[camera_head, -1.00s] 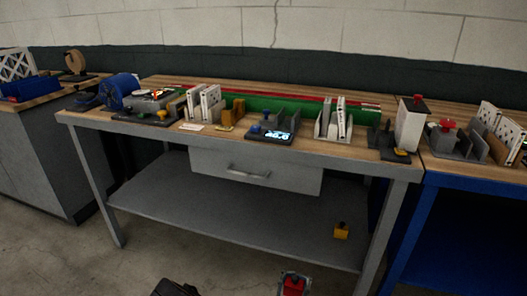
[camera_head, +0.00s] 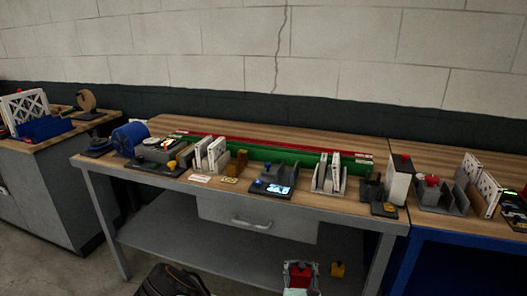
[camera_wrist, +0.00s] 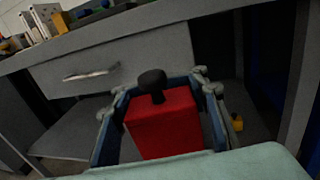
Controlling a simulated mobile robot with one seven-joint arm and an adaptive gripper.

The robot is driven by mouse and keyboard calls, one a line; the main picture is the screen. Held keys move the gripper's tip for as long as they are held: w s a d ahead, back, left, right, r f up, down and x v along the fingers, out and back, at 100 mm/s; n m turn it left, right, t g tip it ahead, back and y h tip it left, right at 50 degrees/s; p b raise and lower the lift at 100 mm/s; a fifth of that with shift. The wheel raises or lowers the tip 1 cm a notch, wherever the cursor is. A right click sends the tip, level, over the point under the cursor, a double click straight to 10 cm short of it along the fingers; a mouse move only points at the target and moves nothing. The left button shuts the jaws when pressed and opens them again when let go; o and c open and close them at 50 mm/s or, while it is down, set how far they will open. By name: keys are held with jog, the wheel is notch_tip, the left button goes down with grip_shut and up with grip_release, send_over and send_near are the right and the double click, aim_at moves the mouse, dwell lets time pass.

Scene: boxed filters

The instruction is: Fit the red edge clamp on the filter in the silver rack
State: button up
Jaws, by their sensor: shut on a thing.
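The red edge clamp (camera_wrist: 165,125), a red block with a black knob on top, sits between the fingers of my gripper (camera_wrist: 162,88) in the wrist view. My gripper is shut on it. In the head view, my gripper (camera_head: 300,267) and the red clamp (camera_head: 300,278) are low at the bottom edge, in front of the bench. A pale silver-grey rack (camera_head: 318,184) stands on the bench right of centre. White filters (camera_head: 335,168) stand upright in it. The gripper is well apart from the rack. The clamp's underside is hidden.
The wooden bench (camera_head: 280,203) has a drawer with a handle (camera_head: 250,223). Another rack with white filters (camera_head: 210,154) stands left. A white box with a red top (camera_head: 399,180) stands right. A yellow block (camera_head: 338,269) is on the lower shelf.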

notch_tip(320, 180, up, 22)
jog(key=s+d+n+y+p, duration=0.1)
jog(key=d+p, duration=0.1)
jog(key=p, duration=1)
jog(key=shift+s+d+y, duration=0.15)
jog(key=shift+s+y, duration=0.2)
jog(key=shift+y, duration=0.05)
jog(key=shift+w+r, duration=0.1)
